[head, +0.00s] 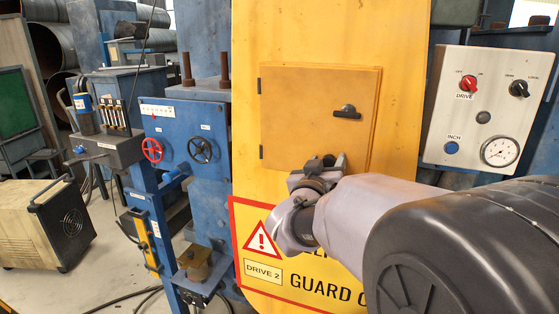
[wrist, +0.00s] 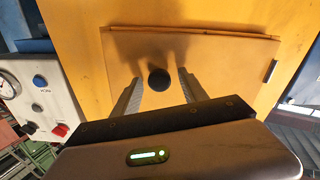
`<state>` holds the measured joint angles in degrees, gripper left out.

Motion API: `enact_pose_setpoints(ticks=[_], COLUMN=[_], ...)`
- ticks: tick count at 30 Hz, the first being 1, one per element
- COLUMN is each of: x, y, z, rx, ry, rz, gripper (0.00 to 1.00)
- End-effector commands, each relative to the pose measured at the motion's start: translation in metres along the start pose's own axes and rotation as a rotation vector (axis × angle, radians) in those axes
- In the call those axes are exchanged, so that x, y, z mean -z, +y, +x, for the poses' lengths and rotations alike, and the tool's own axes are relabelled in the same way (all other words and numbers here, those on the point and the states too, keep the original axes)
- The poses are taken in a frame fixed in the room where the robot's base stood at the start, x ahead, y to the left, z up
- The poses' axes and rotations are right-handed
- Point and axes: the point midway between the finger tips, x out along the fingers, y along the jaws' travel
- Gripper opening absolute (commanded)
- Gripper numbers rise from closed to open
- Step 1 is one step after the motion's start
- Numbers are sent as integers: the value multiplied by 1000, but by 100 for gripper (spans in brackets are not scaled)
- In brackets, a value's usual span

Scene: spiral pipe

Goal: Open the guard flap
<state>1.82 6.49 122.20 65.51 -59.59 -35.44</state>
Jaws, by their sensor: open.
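The guard flap (head: 318,125) is a yellow-orange square panel on the larger yellow guard. It looks closed, with hinges on its left edge in the head view. A black handle (head: 347,112) sits toward its right side. My gripper (head: 327,161) is in front of the flap's lower part, below the handle in the head view. In the wrist view, the flap (wrist: 220,62) fills the middle, and a round black part (wrist: 158,79), apparently the handle, shows between the two spread fingers. The fingers look empty; I cannot tell whether they touch the handle.
A grey control box (head: 487,108) with knobs and a gauge stands right of the guard. A warning sign (head: 270,255) is below the flap, partly behind my arm. Blue machinery with a red handwheel (head: 152,150) and a black handwheel (head: 200,150) is on the left.

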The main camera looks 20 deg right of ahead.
Motion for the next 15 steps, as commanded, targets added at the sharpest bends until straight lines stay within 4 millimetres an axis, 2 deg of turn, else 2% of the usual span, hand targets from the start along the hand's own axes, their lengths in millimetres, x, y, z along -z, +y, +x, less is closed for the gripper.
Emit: enact_pose_setpoints(ticks=[4, 11, 12, 15], x=[0, 0, 0, 0], y=[0, 0, 0, 0], z=[0, -1, -1, -1], rx=[0, 0, 0, 0], ry=[0, 0, 0, 0], rz=[0, 0, 0, 0], gripper=[49, 4, 0, 0])
